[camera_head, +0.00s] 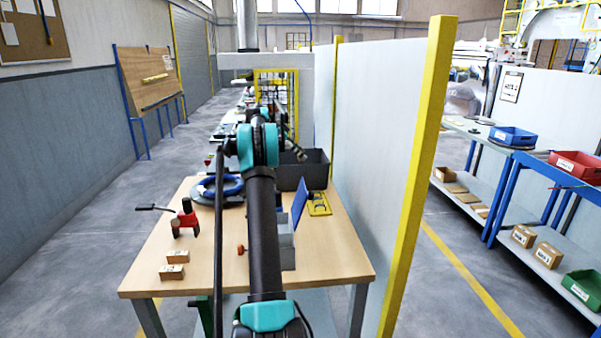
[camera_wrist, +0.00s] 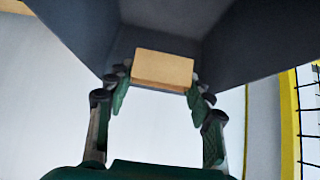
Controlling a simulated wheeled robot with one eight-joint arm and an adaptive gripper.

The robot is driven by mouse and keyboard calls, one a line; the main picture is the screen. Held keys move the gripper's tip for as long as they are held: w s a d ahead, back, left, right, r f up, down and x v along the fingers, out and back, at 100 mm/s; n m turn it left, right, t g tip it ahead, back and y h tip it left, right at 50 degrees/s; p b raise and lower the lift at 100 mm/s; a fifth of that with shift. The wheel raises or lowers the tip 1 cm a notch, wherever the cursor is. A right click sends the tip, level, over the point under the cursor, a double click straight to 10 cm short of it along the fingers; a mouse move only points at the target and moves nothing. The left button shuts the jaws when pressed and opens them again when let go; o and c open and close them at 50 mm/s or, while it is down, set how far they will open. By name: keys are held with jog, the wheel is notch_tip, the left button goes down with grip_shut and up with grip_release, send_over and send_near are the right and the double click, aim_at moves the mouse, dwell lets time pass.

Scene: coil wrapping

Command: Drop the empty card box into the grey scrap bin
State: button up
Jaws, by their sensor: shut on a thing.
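My gripper (camera_wrist: 158,88) is shut on a small tan card box (camera_wrist: 163,69), held between its fingertips in the wrist view. Behind the box are the dark inner walls of the grey scrap bin (camera_wrist: 82,32); the box appears at or over the bin's opening, but its depth in the bin cannot be told. In the head view the bin (camera_head: 318,173) stands at the far right of the wooden table, partly behind my arm. The held box cannot be made out there. Two other small card boxes (camera_head: 178,257) (camera_head: 172,272) lie at the table's front left.
A red clamp-like tool (camera_head: 187,218) and a blue ring (camera_head: 228,186) are on the table's left side. A blue panel (camera_head: 299,205), grey tray (camera_head: 287,245) and yellow item (camera_head: 319,204) are right of my arm. A pale partition with a yellow post (camera_head: 418,170) borders the table's right.

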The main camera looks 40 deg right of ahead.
notch_tip(320, 180, down, 9)
jog(key=shift+f, duration=0.1)
dwell(0.4)
jog(key=shift+f, duration=0.6)
jog(key=o, duration=0.8)
jog(key=shift+a, duration=0.1)
jog(key=shift+r, duration=0.2)
jog(key=v, duration=1.2)
jog(key=shift+r, duration=0.4)
